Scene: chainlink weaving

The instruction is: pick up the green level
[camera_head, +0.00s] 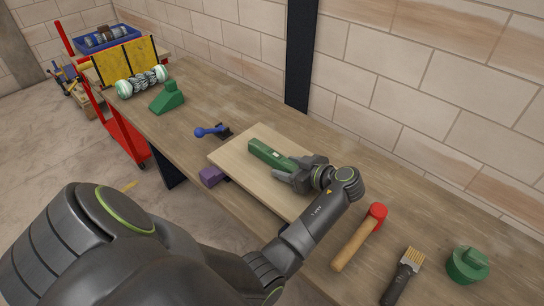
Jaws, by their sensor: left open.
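The green level (268,152) lies on a light wooden board (236,158) on the workbench, its far end pointing up and left in the head view. My left gripper (287,168) is over the near right end of the level, its jaws open with a finger on either side. The gripper hides that end of the level, so I cannot tell whether the fingers touch it. My right gripper is not in view.
A red-headed mallet (358,238), a brush (403,276) and a green round object (467,265) lie at right. A blue-handled tool (211,131), a purple block (211,177), a green block (167,97) and a wire roll (142,82) are at left. A brick wall stands behind.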

